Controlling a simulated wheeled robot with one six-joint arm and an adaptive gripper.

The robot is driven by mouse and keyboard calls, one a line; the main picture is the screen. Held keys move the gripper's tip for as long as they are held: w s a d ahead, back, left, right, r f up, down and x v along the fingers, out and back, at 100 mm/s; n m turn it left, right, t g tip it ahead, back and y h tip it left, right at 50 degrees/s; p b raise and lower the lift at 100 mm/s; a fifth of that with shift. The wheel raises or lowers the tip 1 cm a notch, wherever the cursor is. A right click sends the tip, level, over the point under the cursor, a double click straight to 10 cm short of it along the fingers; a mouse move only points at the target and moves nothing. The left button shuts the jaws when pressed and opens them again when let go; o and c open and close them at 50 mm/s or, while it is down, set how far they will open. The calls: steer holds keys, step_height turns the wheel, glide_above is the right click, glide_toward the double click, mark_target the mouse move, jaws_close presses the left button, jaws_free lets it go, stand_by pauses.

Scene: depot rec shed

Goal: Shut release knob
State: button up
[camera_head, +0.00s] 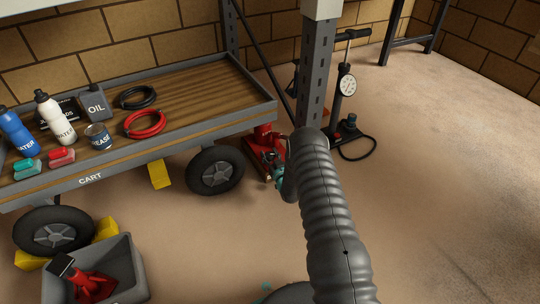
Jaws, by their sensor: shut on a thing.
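A red jack (263,133) stands on the floor by the right end of the cart, beside the grey upright post. My arm comes up from the bottom of the picture and hides part of the jack's right side. My gripper (279,176) is low at the front of the jack, mostly behind my own wrist, with only small teal and dark parts showing. It is shut at the jack's lower body, where the release knob would be. The knob itself is too small and covered to make out, and so is how far it is turned.
The cart (90,180) holds bottles, cans and cable coils, with yellow chocks at its wheels. A grey bin (130,270) with a red tool stands front left. A floor pump (345,90) stands behind the post (316,75). The floor at right is clear.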

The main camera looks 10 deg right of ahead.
mark_target(269, 154)
steer(key=m+h, duration=0.3)
steer(key=h, duration=0.2)
steer(key=m+h, duration=0.3)
steer(key=h, duration=0.2)
steer(key=shift+w+a+g, duration=0.1)
steer(key=shift+a+g, duration=0.1)
steer(key=shift+g, duration=0.1)
steer(key=shift+d+m+g+h, duration=0.1)
steer(key=shift+m+g+h, duration=1.5)
steer(key=shift+m+h, duration=0.85)
steer(key=shift+h, duration=0.45)
steer(key=o, duration=1.2)
steer(key=shift+d, duration=0.1)
steer(key=shift+c, duration=0.2)
step_height(269, 154, up, 10)
